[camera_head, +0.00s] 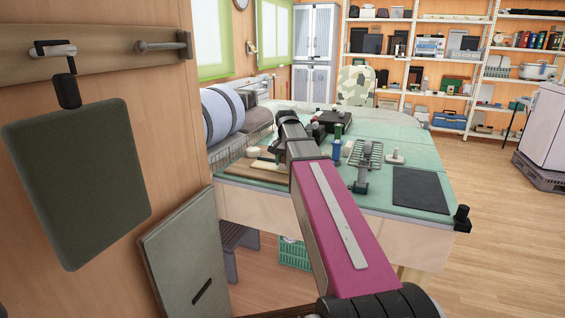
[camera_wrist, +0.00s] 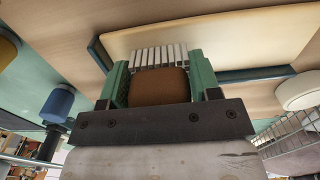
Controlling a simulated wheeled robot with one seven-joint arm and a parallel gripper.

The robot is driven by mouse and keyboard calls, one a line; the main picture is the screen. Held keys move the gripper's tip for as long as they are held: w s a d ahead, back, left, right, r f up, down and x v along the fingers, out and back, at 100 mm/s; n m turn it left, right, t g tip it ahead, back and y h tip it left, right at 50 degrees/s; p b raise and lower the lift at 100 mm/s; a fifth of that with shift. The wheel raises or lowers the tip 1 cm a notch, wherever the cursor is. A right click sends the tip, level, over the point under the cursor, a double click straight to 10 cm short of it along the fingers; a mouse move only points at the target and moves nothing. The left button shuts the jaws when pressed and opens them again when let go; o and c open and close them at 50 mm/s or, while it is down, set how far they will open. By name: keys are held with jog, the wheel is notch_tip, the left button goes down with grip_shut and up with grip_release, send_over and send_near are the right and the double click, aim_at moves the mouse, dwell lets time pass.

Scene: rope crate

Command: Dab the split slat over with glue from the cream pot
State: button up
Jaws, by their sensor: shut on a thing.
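My gripper (camera_wrist: 158,72) is shut on a brown block (camera_wrist: 158,88) between its two green fingers in the wrist view. A row of pale grey bristle-like strips (camera_wrist: 158,58) sticks out beyond the block, so it looks like a brush. The strips overlap a long cream slat (camera_wrist: 215,38); I cannot tell whether they touch it. No split shows on the slat. A round off-white pot (camera_wrist: 299,92) stands to the right, its contents not visible. In the head view the pot (camera_head: 253,151) stands near pale boards at the bench's left, and my arm hides the fingers.
A blue-topped cylinder (camera_wrist: 58,104) stands left in the wrist view, and wire mesh (camera_wrist: 290,135) lies at lower right. On the green bench in the head view are a clamp-like tool (camera_head: 365,165), a wire rack (camera_head: 358,152) and a dark mat (camera_head: 420,190).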

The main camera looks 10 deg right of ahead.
jog(key=shift+s+d, duration=0.2)
jog(key=shift+d, duration=0.05)
jog(key=shift+r, duration=0.2)
jog(key=shift+r, duration=0.65)
jog(key=shift+r, duration=2.5)
